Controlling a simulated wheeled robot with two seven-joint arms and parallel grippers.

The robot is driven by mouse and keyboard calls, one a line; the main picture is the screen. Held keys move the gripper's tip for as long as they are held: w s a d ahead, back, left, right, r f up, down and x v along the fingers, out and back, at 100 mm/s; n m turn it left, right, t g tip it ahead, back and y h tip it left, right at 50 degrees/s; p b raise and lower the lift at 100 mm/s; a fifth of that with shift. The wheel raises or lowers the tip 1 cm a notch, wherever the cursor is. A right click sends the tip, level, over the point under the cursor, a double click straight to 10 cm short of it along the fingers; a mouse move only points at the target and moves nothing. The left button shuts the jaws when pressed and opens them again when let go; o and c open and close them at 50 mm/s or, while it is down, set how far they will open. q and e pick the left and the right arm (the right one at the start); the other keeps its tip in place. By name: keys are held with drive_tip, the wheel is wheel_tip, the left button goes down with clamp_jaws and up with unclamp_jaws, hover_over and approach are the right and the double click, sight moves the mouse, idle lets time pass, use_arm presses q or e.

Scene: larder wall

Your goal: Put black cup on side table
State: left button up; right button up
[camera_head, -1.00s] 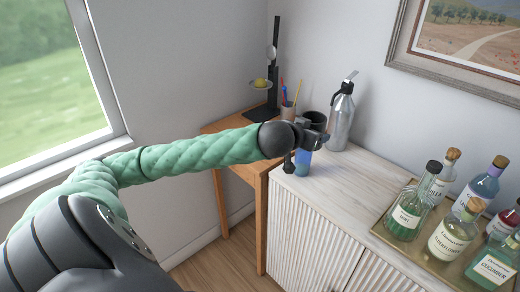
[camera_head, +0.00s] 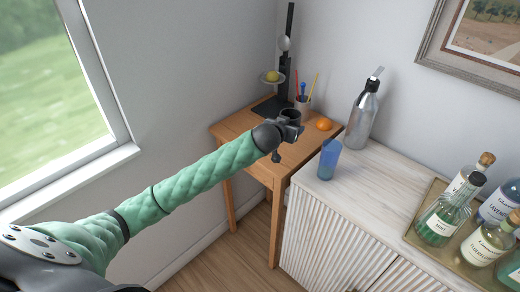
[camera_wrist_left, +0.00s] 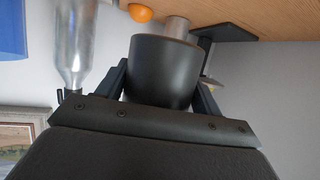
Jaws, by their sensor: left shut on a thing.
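The black cup (camera_head: 290,115) is held in my left gripper (camera_head: 292,130), over the wooden side table in the head view. The left wrist view shows the cup (camera_wrist_left: 163,72) between the two fingers, one on each side. The wooden side table (camera_head: 237,128) stands in the corner, left of the white cabinet. The table also shows along the top of the left wrist view (camera_wrist_left: 225,12). I cannot tell whether the cup's base touches the table. My gripper partly hides the cup in the head view. My right gripper is not in view.
An orange (camera_head: 324,124), a pen holder (camera_head: 302,104) and a black stand (camera_head: 284,85) with a lemon dish (camera_head: 271,80) are on the side table. A blue glass (camera_head: 329,160) and a metal siphon bottle (camera_head: 362,115) stand on the white cabinet (camera_head: 350,190), with bottles on a tray.

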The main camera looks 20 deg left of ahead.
use_arm(q)
drive_tip(key=shift+w+a+f, duration=0.15)
drive_tip(key=shift+w+a, duration=0.05)
drive_tip(key=shift+a, duration=0.55)
drive_tip(key=shift+d+m+h, duration=0.25)
drive_tip(key=shift+m+h, duration=0.15)
wheel_tip(320, 180, down, 6)
drive_tip(key=shift+r+p, duration=0.1)
drive_tip(key=shift+p, duration=1.1)
wheel_tip(320, 180, down, 3)
drive_tip(key=shift+a+r+p, duration=0.1)
drive_tip(key=shift+r+p, duration=0.05)
drive_tip(key=shift+p, duration=0.4)
drive_tip(key=shift+f, duration=0.65)
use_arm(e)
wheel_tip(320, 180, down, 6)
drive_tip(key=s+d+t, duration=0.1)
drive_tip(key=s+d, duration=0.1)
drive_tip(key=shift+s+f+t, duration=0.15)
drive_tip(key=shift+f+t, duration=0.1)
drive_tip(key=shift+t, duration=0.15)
use_arm(q)
drive_tip(key=shift+f, duration=0.15)
drive_tip(key=o, duration=1.2)
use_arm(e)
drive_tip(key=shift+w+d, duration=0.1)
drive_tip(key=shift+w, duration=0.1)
